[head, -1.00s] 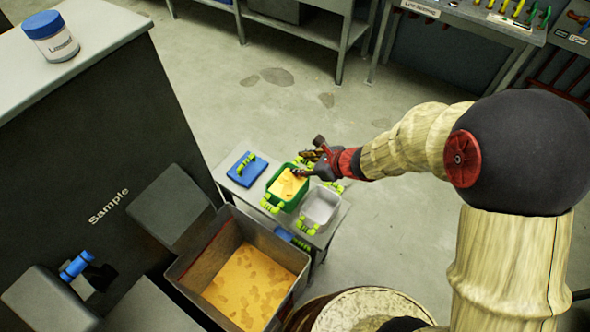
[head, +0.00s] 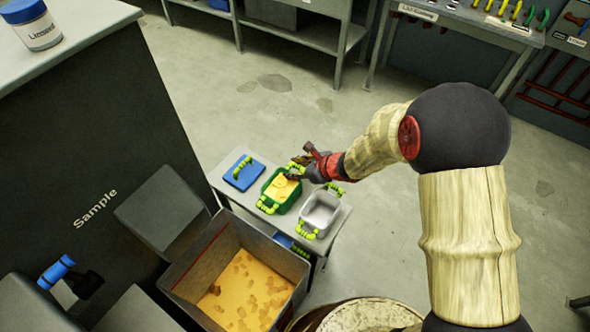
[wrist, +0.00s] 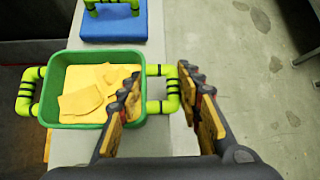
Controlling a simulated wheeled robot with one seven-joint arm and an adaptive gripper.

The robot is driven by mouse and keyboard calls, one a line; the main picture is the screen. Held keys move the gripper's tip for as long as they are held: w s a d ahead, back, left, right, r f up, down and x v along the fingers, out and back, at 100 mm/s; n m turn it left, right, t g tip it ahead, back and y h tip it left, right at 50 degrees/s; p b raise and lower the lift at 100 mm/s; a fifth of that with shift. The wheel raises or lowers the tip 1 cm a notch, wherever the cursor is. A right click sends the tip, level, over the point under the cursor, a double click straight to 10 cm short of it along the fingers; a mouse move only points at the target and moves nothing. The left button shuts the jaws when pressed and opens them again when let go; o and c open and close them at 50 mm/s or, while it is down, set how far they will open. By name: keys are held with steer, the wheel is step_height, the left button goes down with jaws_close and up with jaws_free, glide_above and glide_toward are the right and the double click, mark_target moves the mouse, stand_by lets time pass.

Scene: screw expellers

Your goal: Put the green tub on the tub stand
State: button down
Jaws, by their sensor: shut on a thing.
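The green tub (head: 271,198) holds yellow flat pieces and has lime-green handles on two opposite sides. It is at a small grey table (head: 345,212), between a blue lid-like block and a grey tub; I cannot tell whether it rests on the top or is slightly raised. My gripper (head: 296,169) is at the tub's far handle. In the wrist view, the tub (wrist: 60,132) is left of centre, and the handle (wrist: 170,75) lies between the fingers of my gripper (wrist: 160,82), which is shut on it. No stand is clearly marked; I cannot tell whether the small table is it.
A blue block with a lime handle (head: 244,177) and a grey tub (head: 319,211) flank the green tub. A large bin of yellow pieces (head: 188,258) stands in front, with a drum (head: 365,314) beside it. A dark cabinet (head: 100,140) is left. Floor beyond the table is clear.

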steer(key=shift+f, duration=0.15)
steer(key=c, duration=1.3)
jaws_free()
steer(key=shift+c, duration=0.2)
steer(key=shift+o, duration=0.6)
